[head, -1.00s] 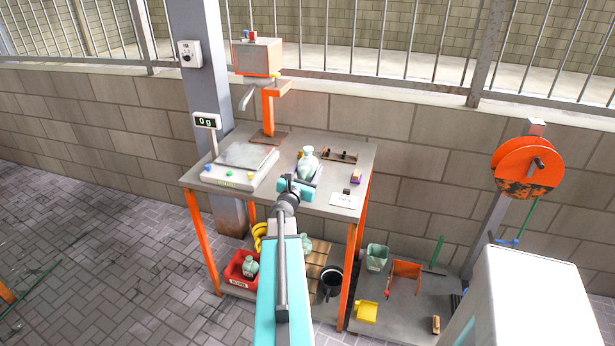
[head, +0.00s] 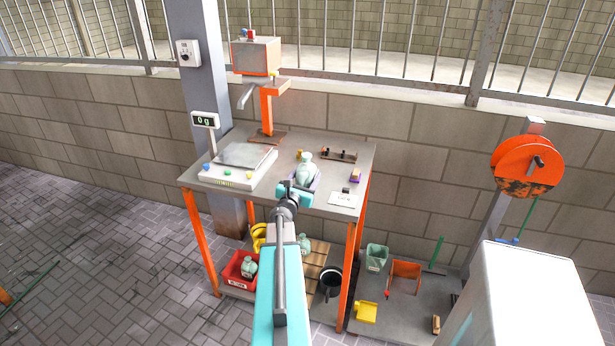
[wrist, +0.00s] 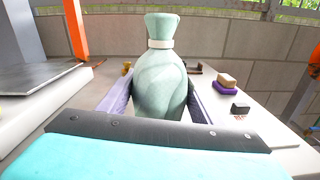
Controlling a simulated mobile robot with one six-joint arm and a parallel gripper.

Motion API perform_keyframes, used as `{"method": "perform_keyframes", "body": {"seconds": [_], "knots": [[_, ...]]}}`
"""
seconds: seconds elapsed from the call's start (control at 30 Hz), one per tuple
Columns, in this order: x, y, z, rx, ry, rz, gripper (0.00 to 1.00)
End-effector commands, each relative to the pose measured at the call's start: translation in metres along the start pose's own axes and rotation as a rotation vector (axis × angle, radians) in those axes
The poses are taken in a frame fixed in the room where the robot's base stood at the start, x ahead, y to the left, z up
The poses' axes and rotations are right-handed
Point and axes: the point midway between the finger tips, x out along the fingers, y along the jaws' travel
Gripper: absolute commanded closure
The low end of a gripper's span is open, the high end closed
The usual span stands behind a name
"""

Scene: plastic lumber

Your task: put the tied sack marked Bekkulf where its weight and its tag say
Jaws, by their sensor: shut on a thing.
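A pale green tied sack (head: 306,172) is at the table's front middle, upright, with a light band around its neck. It fills the middle of the wrist view (wrist: 160,82). My gripper (head: 304,180) is shut on it, with a grey-lavender finger on each side of its body. I cannot tell whether its base touches the table, and no name shows on the side I see. The scale (head: 236,166) is to its left, its plate empty, and its display (head: 204,119) reads 0 g.
The table (head: 258,203) also holds a white card (head: 342,199), small blocks and an orange stand (head: 268,105). Below are a red crate (head: 238,285) with a green sack, another green sack (head: 304,244), a black bucket (head: 330,281) and a green bin (head: 376,257).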

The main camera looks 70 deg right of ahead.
Motion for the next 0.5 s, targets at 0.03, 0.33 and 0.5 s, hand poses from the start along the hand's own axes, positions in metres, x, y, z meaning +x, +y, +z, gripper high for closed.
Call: {"method": "perform_keyframes", "body": {"seconds": [0.03,0.33,0.5], "knots": [[0.0004,-0.0008,-0.0004,0.000,-0.002,-0.001,0.87],[0.0006,-0.0016,-0.0005,0.000,0.000,-0.002,0.23],[0.0008,-0.0018,0.0000,0.000,0.000,-0.002,0.23]]}}
